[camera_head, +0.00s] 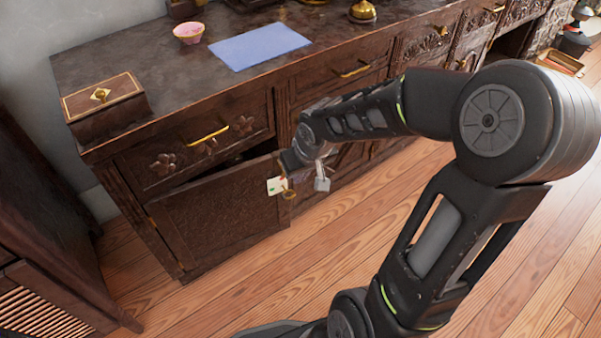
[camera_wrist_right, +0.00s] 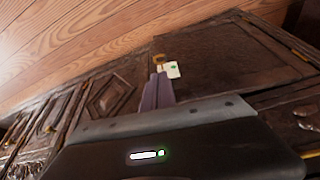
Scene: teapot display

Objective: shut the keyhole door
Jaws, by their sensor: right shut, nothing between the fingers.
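The keyhole door (camera_head: 215,215) is the dark carved door at the lower left of the sideboard. It stands ajar, with a dark gap along its top; its hinges are on the left. A key with a gold ring (camera_wrist_right: 159,58) and a white tag (camera_head: 277,186) shows at its free right edge. My right gripper (camera_head: 286,164) is at that upper right edge, partly hidden by its own wrist. In the right wrist view its purple-grey fingers (camera_wrist_right: 157,90) are together and empty, close beside the tag and door (camera_wrist_right: 225,60). I cannot tell whether they touch. My left gripper is not in view.
A drawer with a gold handle (camera_head: 208,136) is above the door. A wooden box (camera_head: 104,102), pink bowl (camera_head: 188,33) and blue cloth (camera_head: 258,46) are on top. Bare floor (camera_head: 240,275) lies in front.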

